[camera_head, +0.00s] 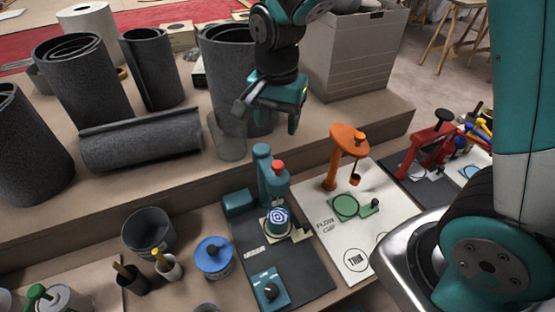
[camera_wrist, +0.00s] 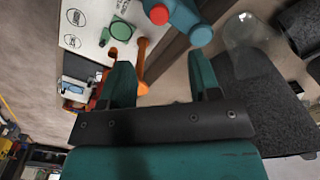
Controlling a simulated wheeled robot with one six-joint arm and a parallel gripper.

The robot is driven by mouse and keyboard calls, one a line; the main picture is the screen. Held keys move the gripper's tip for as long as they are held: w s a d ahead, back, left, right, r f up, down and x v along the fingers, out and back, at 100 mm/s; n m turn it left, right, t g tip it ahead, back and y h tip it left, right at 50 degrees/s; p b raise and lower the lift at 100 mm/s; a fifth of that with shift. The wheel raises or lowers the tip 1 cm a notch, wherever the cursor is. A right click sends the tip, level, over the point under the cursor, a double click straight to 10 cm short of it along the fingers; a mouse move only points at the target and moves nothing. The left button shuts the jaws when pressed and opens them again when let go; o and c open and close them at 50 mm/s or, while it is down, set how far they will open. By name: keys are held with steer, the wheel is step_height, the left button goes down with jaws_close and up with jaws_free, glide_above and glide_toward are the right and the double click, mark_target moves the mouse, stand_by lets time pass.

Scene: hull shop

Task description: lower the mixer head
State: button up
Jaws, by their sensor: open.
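The teal mixer (camera_head: 264,165) stands on a dark mat (camera_head: 305,270) on the bench, with a red knob (camera_head: 278,167) on its head. A cup with a blue and white spiral top (camera_head: 278,220) sits below and in front of the head. The mixer also shows at the top of the wrist view (camera_wrist: 190,22), with its red knob (camera_wrist: 158,14) beside it. My gripper (camera_head: 266,118) is open and empty, above and behind the mixer in the head view, apart from it. Its two fingers point toward the mixer side in the wrist view (camera_wrist: 162,68).
An orange stand (camera_head: 346,140) rises from a white board (camera_head: 345,235) right of the mixer. A blue-lidded tin (camera_head: 214,257) stands to the left. A grey bin (camera_head: 350,50) is behind.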

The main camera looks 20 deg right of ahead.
mark_target(278, 164)
step_height(278, 164, down, 12)
steer(key=shift+r, duration=0.1)
